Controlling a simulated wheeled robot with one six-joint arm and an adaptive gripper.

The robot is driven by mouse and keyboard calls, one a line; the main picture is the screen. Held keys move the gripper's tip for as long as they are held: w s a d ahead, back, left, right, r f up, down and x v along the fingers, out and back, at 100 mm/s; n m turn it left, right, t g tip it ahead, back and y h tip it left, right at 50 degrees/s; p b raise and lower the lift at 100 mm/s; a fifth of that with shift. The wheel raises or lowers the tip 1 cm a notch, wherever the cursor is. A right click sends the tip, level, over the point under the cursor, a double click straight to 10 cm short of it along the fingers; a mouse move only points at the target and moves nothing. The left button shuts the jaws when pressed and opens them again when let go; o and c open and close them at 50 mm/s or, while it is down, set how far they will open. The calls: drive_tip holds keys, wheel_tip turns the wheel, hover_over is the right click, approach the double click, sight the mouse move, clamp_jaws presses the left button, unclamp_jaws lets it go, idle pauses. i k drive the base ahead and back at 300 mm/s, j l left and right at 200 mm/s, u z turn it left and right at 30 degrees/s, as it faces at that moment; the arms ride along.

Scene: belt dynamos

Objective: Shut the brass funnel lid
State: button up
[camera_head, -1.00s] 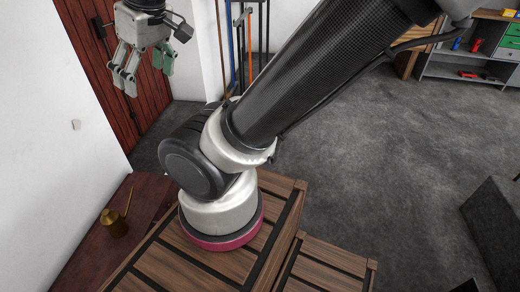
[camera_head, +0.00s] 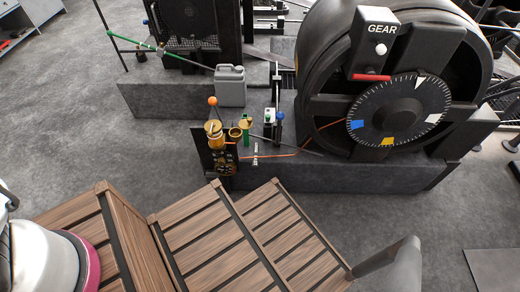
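A small brass fitting stands on the low dark platform near the middle of the head view. It has a brass cylinder (camera_head: 215,134) at its left and a small brass cup, seemingly the funnel (camera_head: 235,134), at its right. An orange ball (camera_head: 212,101) sits above the cylinder. The funnel seems open at the top, but it is too small to tell how its lid stands. My gripper is out of view; only my arm's base shows at the lower left.
A green part (camera_head: 246,127) and a blue-topped lever (camera_head: 279,125) stand right of the funnel. A grey jerrycan (camera_head: 230,87) stands behind. A big wheel with a dial (camera_head: 385,115) and GEAR panel (camera_head: 375,38) rises at the right. Wooden slatted steps (camera_head: 205,232) lie in front.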

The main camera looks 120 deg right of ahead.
sight(245, 125)
drive_tip(key=z, duration=0.45)
drive_tip(key=j+z, duration=0.1)
drive_tip(key=z, duration=0.75)
drive_tip(key=k+j+z, duration=0.1)
drive_tip(key=z, duration=1.2)
drive_tip(key=k+z, duration=0.1)
drive_tip(key=z, duration=0.25)
drive_tip(key=k+z, duration=0.1)
drive_tip(key=z, duration=0.3)
drive_tip(key=k+z, duration=0.1)
drive_tip(key=z, duration=0.25)
drive_tip(key=k+l+u, duration=0.15)
drive_tip(key=l, duration=0.15)
drive_tip(key=l+u, duration=0.1)
drive_tip(key=l, duration=0.25)
drive_tip(key=k+j+u, duration=0.1)
drive_tip(key=k+u, duration=0.25)
drive_tip(key=k, duration=0.2)
